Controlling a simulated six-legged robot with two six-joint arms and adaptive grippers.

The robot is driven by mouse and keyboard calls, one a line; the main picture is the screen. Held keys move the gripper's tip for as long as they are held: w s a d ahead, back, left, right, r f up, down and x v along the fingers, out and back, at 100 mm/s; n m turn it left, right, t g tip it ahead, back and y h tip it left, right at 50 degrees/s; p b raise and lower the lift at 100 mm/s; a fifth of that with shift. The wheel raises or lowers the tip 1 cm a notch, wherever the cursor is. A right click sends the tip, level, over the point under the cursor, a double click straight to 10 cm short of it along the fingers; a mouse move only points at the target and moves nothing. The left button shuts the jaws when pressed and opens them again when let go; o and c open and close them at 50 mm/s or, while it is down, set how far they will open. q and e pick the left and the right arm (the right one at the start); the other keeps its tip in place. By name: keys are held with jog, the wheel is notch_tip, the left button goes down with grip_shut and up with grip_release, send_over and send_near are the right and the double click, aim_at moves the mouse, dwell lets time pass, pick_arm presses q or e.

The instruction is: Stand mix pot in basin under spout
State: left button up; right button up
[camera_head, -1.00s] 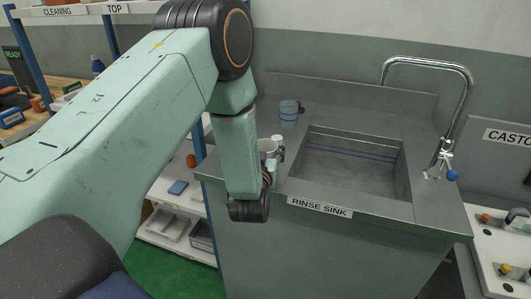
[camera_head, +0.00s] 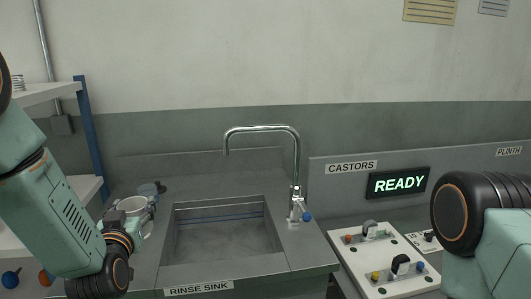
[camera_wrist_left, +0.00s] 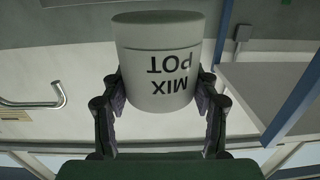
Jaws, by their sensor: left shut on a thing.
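The white mix pot (camera_head: 133,206) is in my left gripper (camera_head: 148,212), left of the sink basin. In the left wrist view the mix pot (camera_wrist_left: 160,62) fills the middle, its lettering upside down in the picture, with the two dark fingers of my left gripper (camera_wrist_left: 162,98) pressed on its sides. The rinse sink's basin (camera_head: 222,238) is a sunken grey rectangle and looks empty. The chrome spout (camera_head: 262,128) arches over the basin's back from the right. My right arm shows at the right edge; its gripper is out of the picture.
A tap lever with a blue knob (camera_head: 307,216) is at the spout's foot. Shelves with a blue post (camera_head: 90,140) stand at left.

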pick_arm(q)
jog(key=s+d+f+m+h, duration=0.4)
jog(key=s+d+f+h, duration=0.1)
jog(key=s+d+h, duration=0.1)
jog(key=s+d+f+m+g+h, duration=0.1)
jog(key=s+d+f+m+h, duration=0.3)
jog(key=s+d+h, duration=0.3)
jog(key=s+d+f+b, duration=0.1)
jog(key=s, duration=0.3)
jog(key=shift+d+m+g, duration=0.2)
jog(key=shift+m+g, duration=0.1)
jog(key=shift+m, duration=0.1)
jog(key=shift+s, duration=0.1)
